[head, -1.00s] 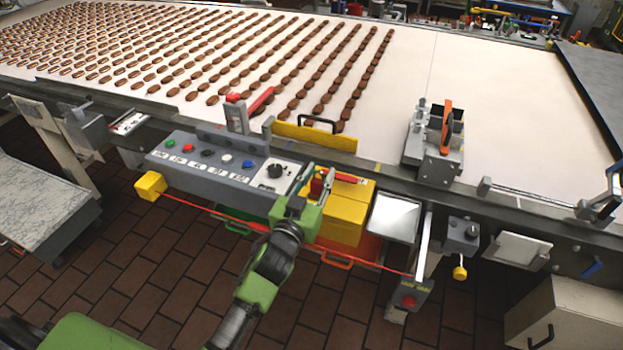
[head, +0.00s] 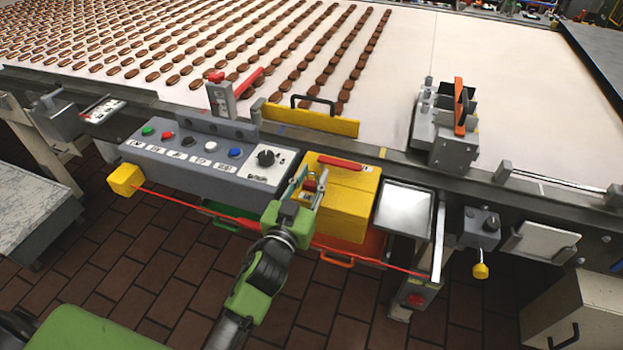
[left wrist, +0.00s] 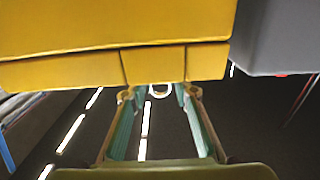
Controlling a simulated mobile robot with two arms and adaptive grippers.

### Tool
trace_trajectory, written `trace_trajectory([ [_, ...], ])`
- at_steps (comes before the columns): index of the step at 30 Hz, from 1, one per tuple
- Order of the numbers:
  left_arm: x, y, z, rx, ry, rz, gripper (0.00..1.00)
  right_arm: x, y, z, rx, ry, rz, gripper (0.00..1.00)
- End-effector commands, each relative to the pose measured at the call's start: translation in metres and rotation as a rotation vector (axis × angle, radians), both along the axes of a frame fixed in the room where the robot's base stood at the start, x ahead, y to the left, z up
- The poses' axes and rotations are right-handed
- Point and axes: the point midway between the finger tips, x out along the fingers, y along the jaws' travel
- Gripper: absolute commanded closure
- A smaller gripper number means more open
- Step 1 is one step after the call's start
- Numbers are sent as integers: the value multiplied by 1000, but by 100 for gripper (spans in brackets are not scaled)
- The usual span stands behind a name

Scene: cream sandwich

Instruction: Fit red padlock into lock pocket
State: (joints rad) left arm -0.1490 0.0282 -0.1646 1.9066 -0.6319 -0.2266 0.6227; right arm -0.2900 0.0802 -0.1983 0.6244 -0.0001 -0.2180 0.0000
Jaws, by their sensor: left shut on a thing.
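My left gripper (head: 311,174) is at the left front edge of the yellow box (head: 346,213), beside the control panel. It is shut on a small red thing, likely the red padlock (head: 310,184), mostly hidden between the fingers. In the left wrist view, the gripper (left wrist: 158,92) shows a pale ring (left wrist: 160,91) between its fingertips, perhaps the shackle. The yellow box (left wrist: 110,35) fills the top of that view, close to the fingertips. I cannot make out the lock pocket. My right gripper is not in view.
The grey control panel (head: 205,155) with buttons and a knob is to the left. A red bar (head: 341,163) lies on the yellow box's top. A shiny metal tray (head: 405,209) is to the right. A red cord (head: 190,211) runs along the front. The conveyor (head: 390,110) is behind.

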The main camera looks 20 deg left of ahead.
Motion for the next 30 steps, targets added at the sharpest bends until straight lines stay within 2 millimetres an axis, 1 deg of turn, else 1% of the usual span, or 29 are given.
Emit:
trace_trajectory([
  [3, 0, 0, 1, 0, -1, 0, 97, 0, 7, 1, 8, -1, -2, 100],
  [7, 0, 0, -4, -1, -1, 0, 97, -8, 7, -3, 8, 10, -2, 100],
  [8, 0, 0, -4, -1, 0, 0, 71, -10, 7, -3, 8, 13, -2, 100],
  [9, 0, 0, -3, -1, 0, 0, 61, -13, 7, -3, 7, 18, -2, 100],
  [10, 0, 0, -3, -1, 0, 0, 57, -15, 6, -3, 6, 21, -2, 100],
  [18, 0, 0, -3, 0, 0, 0, 57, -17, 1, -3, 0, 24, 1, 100],
  [23, -2, 0, 2, 0, 0, -1, 57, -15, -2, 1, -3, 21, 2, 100],
  [26, -17, 0, -2, -2, 2, 0, 57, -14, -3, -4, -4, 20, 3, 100],
  [30, -46, 2, -3, -3, 3, 0, 57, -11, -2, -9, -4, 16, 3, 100],
])
